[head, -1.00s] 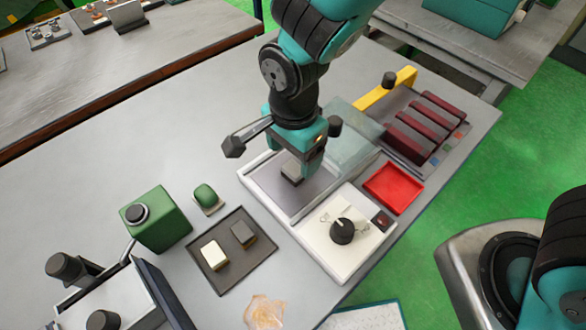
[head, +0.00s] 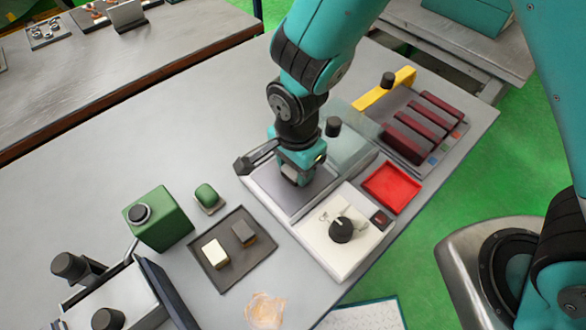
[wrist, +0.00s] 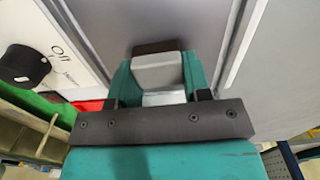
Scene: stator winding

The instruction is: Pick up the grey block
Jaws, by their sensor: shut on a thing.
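My gripper (head: 294,180) is over the grey plate (head: 311,196) of the white-framed device. In the wrist view its teal fingers (wrist: 157,78) stand on both sides of a light grey block (wrist: 157,70) and are shut on it. A dark brown face (wrist: 157,46) shows just beyond the block. In the head view the gripper hides most of the block. I cannot tell whether the block touches the plate.
A dark tray (head: 226,275) holds a cream block (head: 215,253) and a dark grey block (head: 243,233). A black knob (head: 341,230) is on the device's front. A red tray (head: 391,187) and a rack of maroon bars (head: 420,128) are to the right. A clear panel (head: 352,140) stands close behind my gripper.

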